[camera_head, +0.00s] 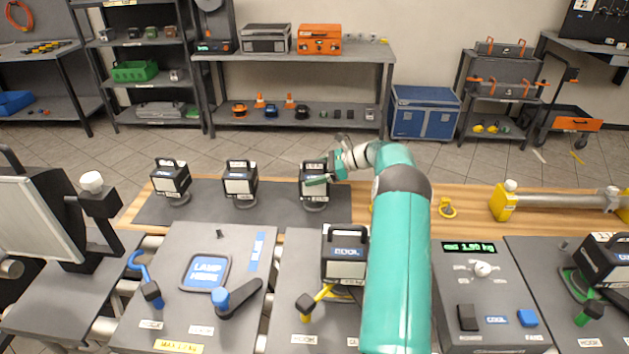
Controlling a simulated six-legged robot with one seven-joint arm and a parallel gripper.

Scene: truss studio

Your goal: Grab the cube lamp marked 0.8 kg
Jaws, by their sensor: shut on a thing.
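The lamp looks upright, at mat level. The weight marks on these lamps are too small to read. Another cube lamp (344,264) sits nearer on the grey console, and one more (607,262) is at the far right.
A grey panel with a blue "LAMP HERE" square (206,272) lies front left, with a blue hook and lever. A scale panel (470,247) shows a green kg readout. A yellow-ended metal tube (560,203) lies right on the bench. Shelves stand behind.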

